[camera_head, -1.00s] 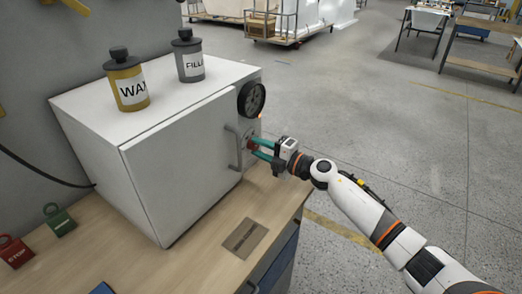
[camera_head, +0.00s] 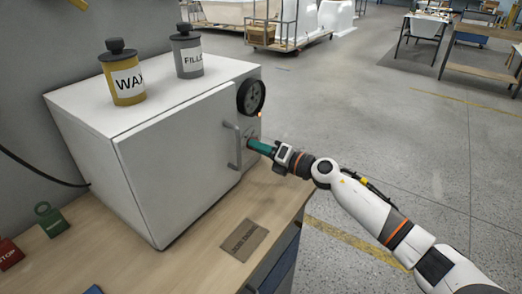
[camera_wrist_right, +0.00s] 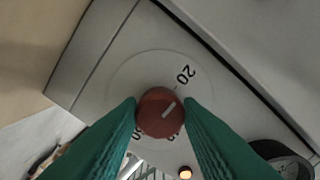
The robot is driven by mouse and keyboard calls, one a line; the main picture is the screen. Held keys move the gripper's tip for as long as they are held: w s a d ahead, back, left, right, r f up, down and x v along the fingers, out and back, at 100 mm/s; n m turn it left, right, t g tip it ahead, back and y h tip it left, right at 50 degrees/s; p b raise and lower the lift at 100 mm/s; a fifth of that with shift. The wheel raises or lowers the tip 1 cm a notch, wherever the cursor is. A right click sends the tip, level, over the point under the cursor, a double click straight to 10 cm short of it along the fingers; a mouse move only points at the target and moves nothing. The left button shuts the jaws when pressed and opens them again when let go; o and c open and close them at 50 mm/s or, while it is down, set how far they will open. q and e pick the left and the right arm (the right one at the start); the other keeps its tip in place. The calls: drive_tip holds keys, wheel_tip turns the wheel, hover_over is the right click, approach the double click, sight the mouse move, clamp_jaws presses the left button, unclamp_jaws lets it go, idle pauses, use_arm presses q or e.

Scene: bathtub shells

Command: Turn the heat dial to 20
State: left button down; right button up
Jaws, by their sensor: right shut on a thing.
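The white heating cabinet (camera_head: 180,150) stands on the wooden bench. In the right wrist view its heat dial is a red-brown knob (camera_wrist_right: 157,118) with a white pointer line, on a pale round scale. The pointer slants to the upper right, close to the "20" mark (camera_wrist_right: 186,74) but turned somewhat to the right of it. Other scale numbers are partly hidden by the fingers. My right gripper (camera_head: 255,145) is shut on the knob, its green fingers (camera_wrist_right: 160,118) on either side. In the head view the gripper hides the dial. My left gripper is not in view.
The door handle (camera_head: 233,146) is just left of my right gripper. A black round gauge (camera_head: 251,97) and a small lit orange lamp (camera_wrist_right: 185,173) are near the dial. WAX (camera_head: 125,80) and filler (camera_head: 187,55) cans stand on top. Open floor lies right.

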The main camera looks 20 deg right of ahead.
idle(0.3)
drive_tip(key=o, duration=1)
drive_tip(key=b+v, duration=0.1)
drive_tip(key=v, duration=0.4)
drive_tip(key=b+v, duration=0.1)
drive_tip(key=v, duration=0.5)
drive_tip(key=shift+d+f, duration=0.1)
drive_tip(key=shift+f, duration=0.1)
drive_tip(key=shift+s+d+r+b, duration=0.15)
drive_tip(key=shift+s+d+b, duration=0.15)
drive_tip(key=shift+s, duration=0.1)
